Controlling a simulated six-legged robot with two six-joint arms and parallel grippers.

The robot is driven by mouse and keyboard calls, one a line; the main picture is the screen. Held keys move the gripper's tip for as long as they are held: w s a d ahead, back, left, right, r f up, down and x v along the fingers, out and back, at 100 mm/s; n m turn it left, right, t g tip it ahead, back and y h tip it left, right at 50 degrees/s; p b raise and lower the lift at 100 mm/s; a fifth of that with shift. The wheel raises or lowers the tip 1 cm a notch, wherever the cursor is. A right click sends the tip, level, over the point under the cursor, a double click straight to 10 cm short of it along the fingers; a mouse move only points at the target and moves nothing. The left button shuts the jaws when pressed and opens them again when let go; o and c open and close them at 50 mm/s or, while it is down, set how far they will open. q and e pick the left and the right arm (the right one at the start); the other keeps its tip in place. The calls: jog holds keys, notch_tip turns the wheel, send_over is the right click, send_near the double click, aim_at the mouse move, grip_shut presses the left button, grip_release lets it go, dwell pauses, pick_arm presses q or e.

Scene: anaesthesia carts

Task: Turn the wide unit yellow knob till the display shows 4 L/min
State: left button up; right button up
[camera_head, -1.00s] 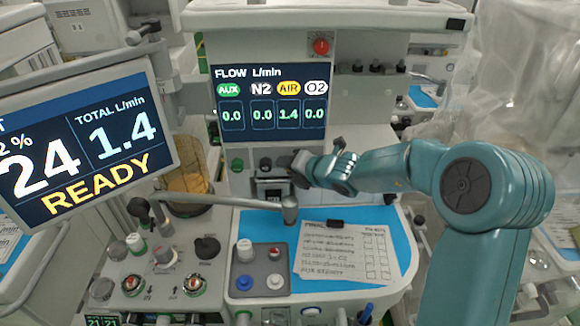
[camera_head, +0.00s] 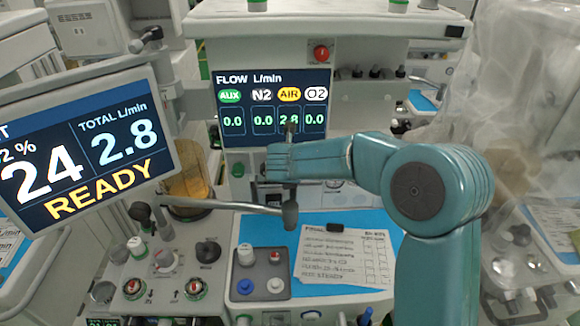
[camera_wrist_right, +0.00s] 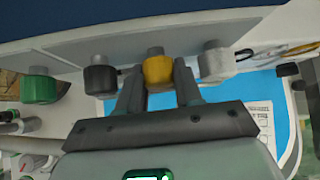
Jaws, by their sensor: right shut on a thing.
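The yellow knob (camera_wrist_right: 157,70) sits in a row of knobs below the flow display in the right wrist view. My right gripper (camera_wrist_right: 158,86) is shut on it, one finger on each side. In the head view my right gripper (camera_head: 276,162) is in front of the panel below the display, and the yellow knob is hidden. The flow display (camera_head: 262,140) reads 0.0 for AUX, N2 and O2. Its AIR value reads 2.8, partly covered by a gripper part. The side monitor (camera_head: 130,90) shows TOTAL 2.8 L/min. My left gripper is not in view.
A black knob (camera_wrist_right: 100,76) and a white knob (camera_wrist_right: 216,62) stand close on either side of the yellow one. A green knob (camera_wrist_right: 40,86) is farther left. A metal arm (camera_head: 225,206) extends below my gripper, above the blue worktop (camera_head: 380,222).

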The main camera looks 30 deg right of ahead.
jog(key=h, duration=0.1)
jog(key=n+g+h+p, duration=0.1)
jog(key=shift+a+f+n+h, duration=0.1)
jog(key=shift+a+n+h, duration=0.05)
jog(key=shift+n+h, duration=0.15)
jog(key=shift+f+n+g+h, duration=0.1)
jog(key=shift+n+g+h, duration=0.45)
jog(key=shift+h, duration=0.45)
jog(key=shift+f+n+h+b, duration=0.1)
jog(key=shift+n+h+b, duration=0.25)
jog(key=shift+n+h, duration=0.4)
jog(key=shift+n+g+h+b, duration=0.45)
jog(key=shift+h+b, duration=0.15)
jog(key=shift+h, duration=0.25)
jog(key=o, duration=0.7)
jog(key=shift+o, duration=0.2)
jog(key=shift+r, duration=0.2)
